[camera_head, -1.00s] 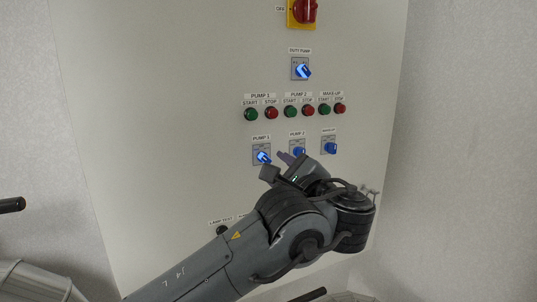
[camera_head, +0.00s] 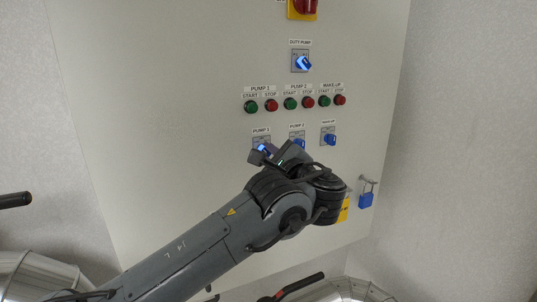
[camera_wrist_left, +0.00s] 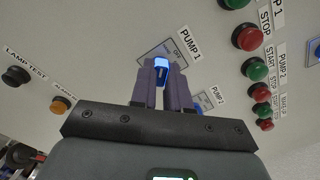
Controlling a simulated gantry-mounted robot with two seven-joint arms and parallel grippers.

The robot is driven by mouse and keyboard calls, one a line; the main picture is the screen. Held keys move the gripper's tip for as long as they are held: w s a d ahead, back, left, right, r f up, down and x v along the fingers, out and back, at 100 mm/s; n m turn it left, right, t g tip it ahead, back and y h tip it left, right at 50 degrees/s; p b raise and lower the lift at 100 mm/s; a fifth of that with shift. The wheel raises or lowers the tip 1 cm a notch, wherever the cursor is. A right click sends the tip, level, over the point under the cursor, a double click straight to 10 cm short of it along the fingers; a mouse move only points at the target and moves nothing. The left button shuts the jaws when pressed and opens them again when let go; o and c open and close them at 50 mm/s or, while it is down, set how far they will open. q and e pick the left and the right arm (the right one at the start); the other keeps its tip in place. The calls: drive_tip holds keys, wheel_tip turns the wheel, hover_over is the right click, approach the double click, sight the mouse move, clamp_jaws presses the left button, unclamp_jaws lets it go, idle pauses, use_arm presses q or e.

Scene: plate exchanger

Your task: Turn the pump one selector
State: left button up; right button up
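The pump one selector is a blue knob on a grey square plate under the PUMP 1 label. In the head view its knob (camera_head: 263,148) shows just above my left gripper (camera_head: 262,154), which partly covers it. In the left wrist view the blue knob (camera_wrist_left: 161,65) sits between the tips of the two fingers of my left gripper (camera_wrist_left: 161,74). The gap between the fingers is about as wide as the knob. I cannot tell whether the fingers touch it. My right gripper is in neither view.
The PUMP 2 selector (camera_head: 298,142) is close to the right of my gripper, with the make-up selector (camera_head: 329,139) beyond. Green and red push buttons (camera_head: 271,105) are above. A blue padlock (camera_head: 366,200) hangs at the panel's right edge.

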use_arm(q)
clamp_jaws()
drive_tip(key=shift+m, duration=0.3)
drive_tip(key=shift+m+b, duration=0.3)
drive_tip(key=shift+m, duration=1.1)
drive_tip(key=m, duration=0.3)
drive_tip(key=shift+m, duration=1.1)
drive_tip(key=shift+d, duration=0.1)
drive_tip(key=o, duration=0.7)
unclamp_jaws()
